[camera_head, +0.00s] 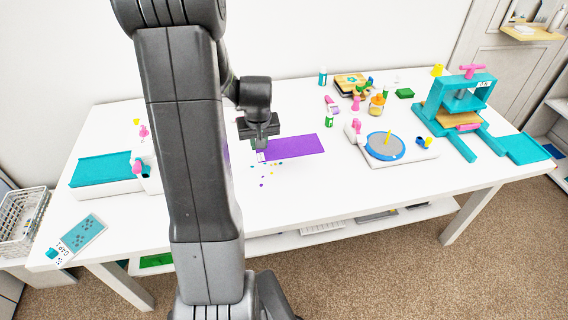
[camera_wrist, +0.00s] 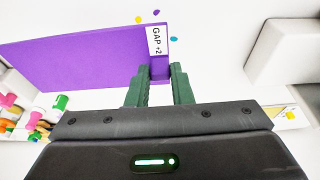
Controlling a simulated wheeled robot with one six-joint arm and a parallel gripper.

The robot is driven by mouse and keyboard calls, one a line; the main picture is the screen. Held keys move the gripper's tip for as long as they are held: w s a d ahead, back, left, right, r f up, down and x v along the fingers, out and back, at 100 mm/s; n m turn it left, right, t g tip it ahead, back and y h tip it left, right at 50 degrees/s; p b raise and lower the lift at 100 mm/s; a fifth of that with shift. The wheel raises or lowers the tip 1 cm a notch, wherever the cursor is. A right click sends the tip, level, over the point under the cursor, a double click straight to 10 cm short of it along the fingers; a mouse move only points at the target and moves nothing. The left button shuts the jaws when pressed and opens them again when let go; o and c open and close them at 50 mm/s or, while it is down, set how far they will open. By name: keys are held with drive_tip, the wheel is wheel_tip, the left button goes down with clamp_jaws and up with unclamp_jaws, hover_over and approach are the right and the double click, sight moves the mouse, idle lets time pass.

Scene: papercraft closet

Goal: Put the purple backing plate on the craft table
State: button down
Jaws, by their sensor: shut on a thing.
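The purple backing plate (camera_head: 297,147) is a flat purple rectangle over the middle of the white craft table (camera_head: 350,200). It also fills the upper left of the wrist view (camera_wrist: 80,55), with a white "GAP +2" label near its right end. My gripper (camera_head: 261,147) is shut on the plate's edge beside that label. Its green fingers show in the wrist view (camera_wrist: 160,78). I cannot tell whether the plate touches the tabletop or is slightly above it. My arm hides part of the table to the left.
Small coloured bits (camera_head: 268,176) lie just in front of the plate. A blue-grey turntable (camera_head: 385,146) and a teal press (camera_head: 465,112) stand to the right. A teal-topped board (camera_head: 103,169) and cards (camera_head: 82,233) are at the left. The table's front middle is clear.

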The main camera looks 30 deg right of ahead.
drive_tip(key=shift+d+f, duration=0.1)
drive_tip(key=shift+d, duration=0.25)
drive_tip(key=shift+s+f+p, duration=0.1)
drive_tip(key=shift+f+p, duration=0.3)
drive_tip(key=shift+f, duration=4.4)
drive_tip(key=shift+f, duration=0.1)
drive_tip(key=c, duration=1.3)
unclamp_jaws()
drive_tip(key=v, duration=1.2)
